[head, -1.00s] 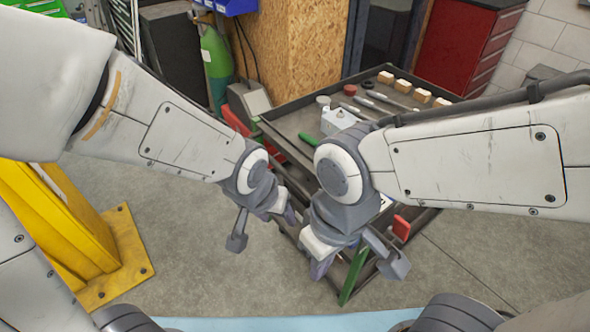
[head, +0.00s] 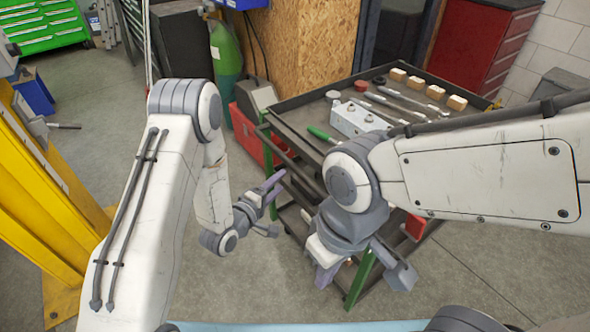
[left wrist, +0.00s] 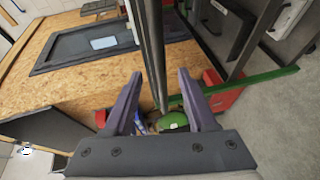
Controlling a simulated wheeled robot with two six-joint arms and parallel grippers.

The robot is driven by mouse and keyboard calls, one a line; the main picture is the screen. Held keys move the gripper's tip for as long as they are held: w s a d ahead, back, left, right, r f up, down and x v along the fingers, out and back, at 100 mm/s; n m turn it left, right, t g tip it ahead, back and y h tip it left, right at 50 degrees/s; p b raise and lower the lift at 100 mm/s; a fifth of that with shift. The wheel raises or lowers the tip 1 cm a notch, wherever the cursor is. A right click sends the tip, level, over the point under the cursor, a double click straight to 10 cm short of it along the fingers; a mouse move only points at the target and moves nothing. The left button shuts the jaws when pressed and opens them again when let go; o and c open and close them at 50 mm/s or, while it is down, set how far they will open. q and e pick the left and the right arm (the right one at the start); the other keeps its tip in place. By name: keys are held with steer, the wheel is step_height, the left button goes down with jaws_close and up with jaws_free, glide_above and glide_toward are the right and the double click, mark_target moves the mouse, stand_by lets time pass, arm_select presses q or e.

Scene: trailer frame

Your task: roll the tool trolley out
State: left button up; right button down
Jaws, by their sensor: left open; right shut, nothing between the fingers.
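The tool trolley (head: 285,128) stands right of centre in the head view, with a dark top tray, green corner posts and lower shelves. My left gripper (head: 272,188) is open beside the trolley's left side, near a green post. In the left wrist view the open fingers (left wrist: 156,105) point toward a long grey bar (left wrist: 151,45), which lines up with the gap between them. I cannot tell whether the bar is inside the gap or whether anything touches. My right gripper (head: 326,274) is shut and empty in front of the trolley's near side. My right arm hides part of the tray.
The tray carries a metal block (head: 358,121), several wooden blocks and hand tools. A yellow post (head: 35,215) stands at left. A red cabinet (head: 480,45) is at back right. Bare floor lies at lower right.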

mark_target(293, 170)
arm_select(q)
steer(key=x, duration=0.9)
steer(key=shift+w+d+f+p, duration=0.1)
steer(key=shift+w+d+p, duration=0.1)
steer(key=shift+p, duration=0.15)
jaws_close()
stand_by(0.9)
